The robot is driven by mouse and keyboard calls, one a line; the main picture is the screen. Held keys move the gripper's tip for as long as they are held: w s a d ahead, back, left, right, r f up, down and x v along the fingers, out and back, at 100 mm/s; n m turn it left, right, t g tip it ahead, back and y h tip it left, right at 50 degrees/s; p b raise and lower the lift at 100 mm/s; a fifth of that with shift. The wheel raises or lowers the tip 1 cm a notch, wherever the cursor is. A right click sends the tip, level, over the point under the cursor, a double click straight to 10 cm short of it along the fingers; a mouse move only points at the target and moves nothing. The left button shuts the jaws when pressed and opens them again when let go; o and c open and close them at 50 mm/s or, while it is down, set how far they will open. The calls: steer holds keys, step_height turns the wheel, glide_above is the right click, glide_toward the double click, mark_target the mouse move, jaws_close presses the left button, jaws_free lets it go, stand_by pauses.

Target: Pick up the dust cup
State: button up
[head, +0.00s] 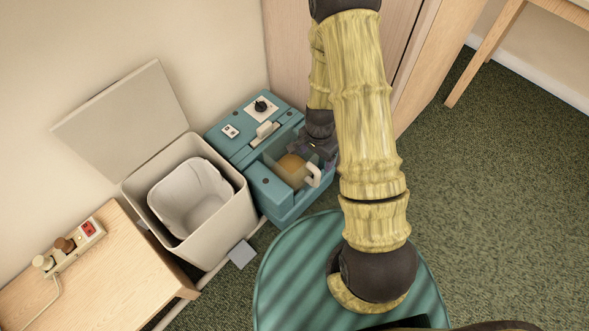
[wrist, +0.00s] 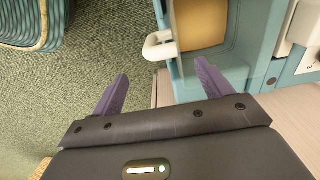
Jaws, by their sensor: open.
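The dust cup (head: 291,169) is a clear cup with tan contents and a white handle (head: 313,175). It sits in a recess of a teal machine (head: 268,190). In the wrist view the dust cup (wrist: 200,24) is at the top, with its handle (wrist: 158,46) sticking out to the left. My gripper (wrist: 163,72) is open and empty, its two purple fingers pointing toward the handle, which lies just beyond and between the tips. In the head view my gripper (head: 318,150) is at the machine's right side, partly hidden by my arm.
A beige bin (head: 236,203) with its lid (head: 122,122) raised stands left of the machine. A wooden table (head: 120,255) at lower left holds a power strip (head: 70,249). A wooden cabinet (head: 300,50) stands behind. Green carpet (head: 500,200) is clear on the right.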

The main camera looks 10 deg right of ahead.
mark_target(314, 167)
step_height(314, 167, down, 6)
steer(key=shift+a+r+b, duration=0.1)
steer(key=shift+b, duration=0.95)
steer(key=shift+w+a+f+b, duration=0.1)
steer(key=shift+f+b, duration=0.7)
steer(key=shift+f, duration=0.55)
steer(key=shift+w+a+f+b, duration=0.1)
steer(key=shift+f+b, duration=0.65)
steer(key=shift+f, duration=0.55)
steer(key=shift+c, duration=0.2)
steer(key=shift+r, duration=0.1)
steer(key=c, duration=0.8)
steer(key=shift+c, duration=0.2)
